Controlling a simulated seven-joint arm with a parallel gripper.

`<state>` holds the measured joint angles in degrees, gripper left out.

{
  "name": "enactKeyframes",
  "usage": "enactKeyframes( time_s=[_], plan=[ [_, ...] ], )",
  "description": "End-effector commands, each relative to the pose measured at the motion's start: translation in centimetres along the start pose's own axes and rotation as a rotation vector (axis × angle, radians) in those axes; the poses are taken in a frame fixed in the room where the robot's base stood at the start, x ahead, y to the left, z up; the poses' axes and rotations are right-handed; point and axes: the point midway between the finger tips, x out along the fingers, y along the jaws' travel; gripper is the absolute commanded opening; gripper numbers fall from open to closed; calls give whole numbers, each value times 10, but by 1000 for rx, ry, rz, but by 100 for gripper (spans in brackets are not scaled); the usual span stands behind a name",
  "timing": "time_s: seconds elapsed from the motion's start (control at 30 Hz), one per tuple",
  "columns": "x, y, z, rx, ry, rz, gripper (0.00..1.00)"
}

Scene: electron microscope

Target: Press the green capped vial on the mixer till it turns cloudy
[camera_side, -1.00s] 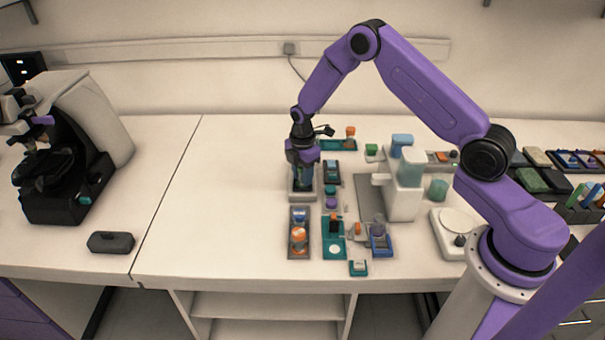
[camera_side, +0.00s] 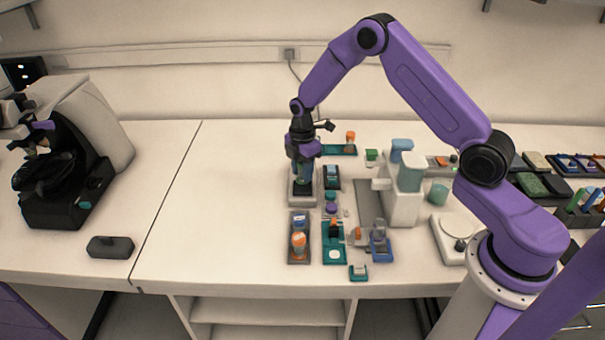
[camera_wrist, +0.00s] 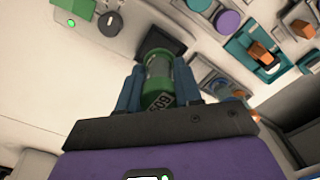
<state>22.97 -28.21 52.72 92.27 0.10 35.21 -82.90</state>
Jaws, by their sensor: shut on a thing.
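My gripper (camera_wrist: 158,88) is shut on the green vial (camera_wrist: 157,72), with a blue finger on each side of it. The vial's near end is green with a dark lettered label, and its body looks greenish and see-through. Its far end overlaps the mixer's black pad (camera_wrist: 168,40) in the wrist view; I cannot tell whether they touch. In the side view my gripper (camera_side: 303,178) points down over the mixer (camera_side: 302,203), a pale box with a dark top. The mixer's face shows a green light (camera_wrist: 71,23) and a black knob.
An orange-capped vial stands in a rack (camera_side: 291,256) in front of the mixer. Teal holders (camera_side: 333,262) and a purple-topped item (camera_side: 331,208) lie to the right. A white dispenser (camera_side: 402,207) stands further right. The bench left of the mixer is clear.

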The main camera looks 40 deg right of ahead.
Motion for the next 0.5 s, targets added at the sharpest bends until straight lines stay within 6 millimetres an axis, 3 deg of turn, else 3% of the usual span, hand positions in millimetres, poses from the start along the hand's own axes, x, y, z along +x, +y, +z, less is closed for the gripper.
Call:
enactKeyframes(
  time_s=[0.5],
  plan=[
    [-27,0,0,0,0,1,4]
  ],
)
